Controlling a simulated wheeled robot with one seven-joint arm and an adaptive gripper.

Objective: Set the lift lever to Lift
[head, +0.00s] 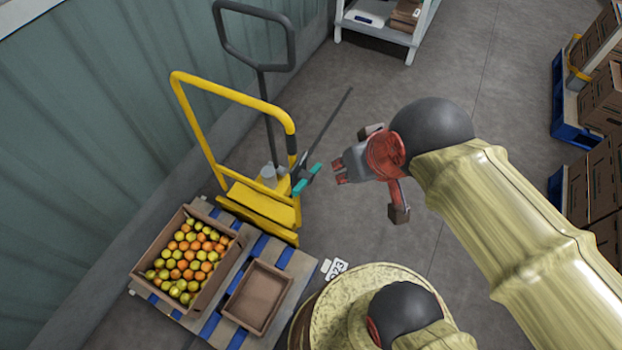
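A yellow pallet truck (230,97) with a dark grey loop handle (253,39) stands against the wall, left of centre in the head view. At the right side of its base is a small teal part (304,180), where a long thin dark rod (331,122) slants up to the right. I cannot tell which of these is the lift lever, and no Lift marking is readable. My gripper (385,172) is to the right of the teal part, apart from it. Its fingers are spread and nothing shows between them.
A white shelf (388,33) stands at the back. Boxes on blue pallets (566,115) line the right. Floor between is clear.

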